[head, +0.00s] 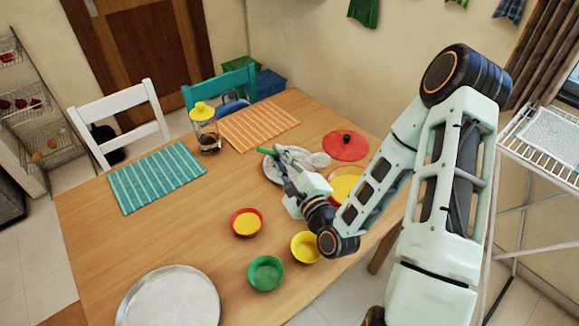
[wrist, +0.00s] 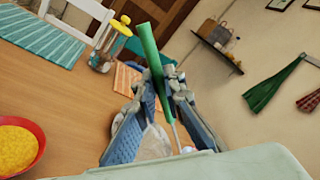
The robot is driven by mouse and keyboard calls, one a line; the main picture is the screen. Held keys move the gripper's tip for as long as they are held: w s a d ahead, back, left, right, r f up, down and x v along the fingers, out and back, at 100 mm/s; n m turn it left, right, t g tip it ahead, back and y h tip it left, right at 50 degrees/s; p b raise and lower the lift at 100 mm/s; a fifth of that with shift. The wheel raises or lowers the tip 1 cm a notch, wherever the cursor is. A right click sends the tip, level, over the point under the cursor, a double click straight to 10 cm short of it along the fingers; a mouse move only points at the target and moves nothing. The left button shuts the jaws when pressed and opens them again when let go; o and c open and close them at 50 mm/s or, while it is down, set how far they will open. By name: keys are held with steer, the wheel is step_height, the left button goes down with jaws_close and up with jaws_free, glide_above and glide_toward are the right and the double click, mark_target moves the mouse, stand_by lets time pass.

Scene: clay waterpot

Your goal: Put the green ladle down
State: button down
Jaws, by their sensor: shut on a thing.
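My gripper (wrist: 166,85) is shut on the green ladle, with the green handle (wrist: 150,52) rising up and away between its fingers. A thin metal stem runs down from the grip in the wrist view; the ladle's lower end is mostly hidden there. In the head view my gripper (head: 282,166) holds the green handle (head: 271,136) over or beside a pale plate (head: 267,172) on the wooden table. I cannot tell whether the ladle touches the plate. A pale, shiny round shape beside the gripper may be the ladle's bowl.
A red lid (head: 346,145) and a pot of yellow food (head: 345,186) are close to my gripper. A red bowl (head: 246,222), yellow bowl (head: 306,246) and green bowl (head: 265,272) stand nearer. A jar (head: 207,135) stands beyond, between mats. The table's left middle is clear.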

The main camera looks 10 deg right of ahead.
steer(key=shift+m+t+h, duration=0.3)
steer(key=shift+m+h, duration=0.2)
steer(key=shift+h, duration=0.3)
steer(key=w+a+b, duration=0.1)
steer(key=b, duration=0.2)
steer(key=a+b, duration=0.2)
steer(key=b, duration=0.1)
steer(key=w+a+b, duration=0.1)
steer(key=b, duration=0.3)
steer(key=shift+w+a+f, duration=0.15)
steer(key=shift+w+a, duration=0.15)
steer(key=shift+a, duration=0.05)
steer(key=shift+w+d+f+b, duration=0.1)
steer(key=shift+w+b, duration=0.05)
steer(key=shift+b, duration=0.7)
steer(key=w+d+f, duration=0.1)
steer(key=w+f, duration=0.8)
steer(key=f, duration=0.1)
steer(key=shift+w+d+f+b, duration=0.15)
steer(key=shift+d+f+b, duration=0.15)
steer(key=shift+b, duration=0.1)
steer(key=shift+f, duration=0.1)
